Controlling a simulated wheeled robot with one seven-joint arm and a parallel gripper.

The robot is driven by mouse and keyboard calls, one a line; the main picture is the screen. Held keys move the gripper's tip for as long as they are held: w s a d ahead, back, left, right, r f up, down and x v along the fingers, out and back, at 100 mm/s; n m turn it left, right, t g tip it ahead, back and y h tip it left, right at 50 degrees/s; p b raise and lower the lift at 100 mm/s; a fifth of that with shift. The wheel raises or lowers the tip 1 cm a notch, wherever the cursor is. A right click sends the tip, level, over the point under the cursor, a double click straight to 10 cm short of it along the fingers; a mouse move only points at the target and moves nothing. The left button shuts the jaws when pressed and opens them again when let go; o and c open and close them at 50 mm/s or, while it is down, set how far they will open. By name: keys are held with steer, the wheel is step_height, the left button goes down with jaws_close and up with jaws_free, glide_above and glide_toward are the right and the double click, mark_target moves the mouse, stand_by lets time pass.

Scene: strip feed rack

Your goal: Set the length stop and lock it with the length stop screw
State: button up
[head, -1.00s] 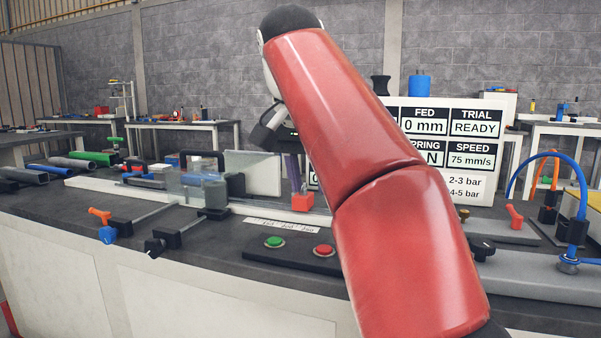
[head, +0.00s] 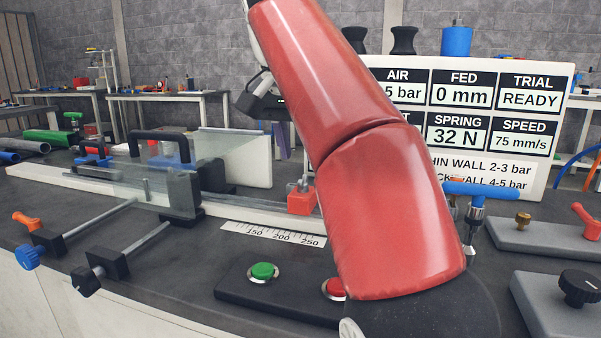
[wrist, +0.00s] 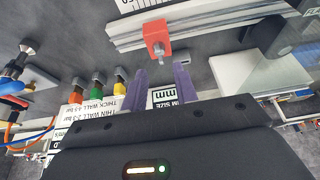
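The red length stop block (head: 301,201) sits on the pale rail (head: 90,186), just left of my red arm. A small metal screw (head: 304,184) stands on it. In the wrist view the red stop (wrist: 157,34) is at the top centre, with a metal screw end (wrist: 158,50) facing the camera. My gripper (wrist: 160,72) has two purple fingers apart with nothing between them. They point toward the stop and do not touch it. In the head view a purple finger of my gripper (head: 283,143) shows above and behind the stop; the rest is largely hidden by my arm.
A printed scale (head: 273,234) lies before the rail. A panel with a green button (head: 263,271) and red button (head: 334,287) is nearer. The display board (head: 540,98) stands behind.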

mark_target(303, 176)
steer(key=b+x, duration=0.2)
steer(key=x, duration=0.3)
steer(key=shift+f, duration=0.15)
jaws_close()
